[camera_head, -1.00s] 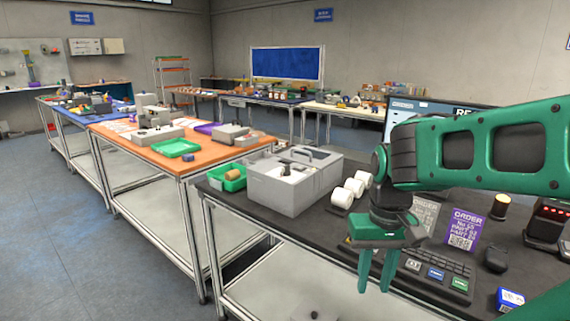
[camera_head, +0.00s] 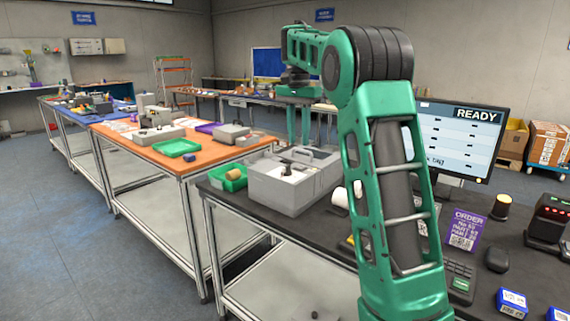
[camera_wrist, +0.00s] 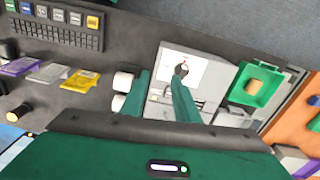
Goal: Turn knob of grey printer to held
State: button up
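The grey printer (camera_head: 280,196) stands on the dark bench, left of my arm in the head view. Its dark knob (camera_head: 286,169) sits on a white panel in its open top. In the wrist view the printer (camera_wrist: 212,72) lies below my gripper, and the knob (camera_wrist: 181,70) shows at the tip of the right finger. My gripper (camera_head: 298,138) is raised above the printer and is open and empty. In the wrist view its two green fingers (camera_wrist: 161,76) are apart. The knob's exact setting is too small to read.
A green bin (camera_head: 229,178) with a brown roll touches or nearly touches the printer's left side. White rolls (camera_head: 340,197) stand at its right, partly behind my arm. A monitor (camera_head: 460,138), order card (camera_head: 466,230) and mouse (camera_head: 497,259) are further right.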

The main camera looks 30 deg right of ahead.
jog(key=m, duration=0.1)
send_over(286, 170)
jog(key=w, duration=0.1)
jog(key=f, duration=1)
jog(key=shift+d+f, duration=0.35)
grip_shut()
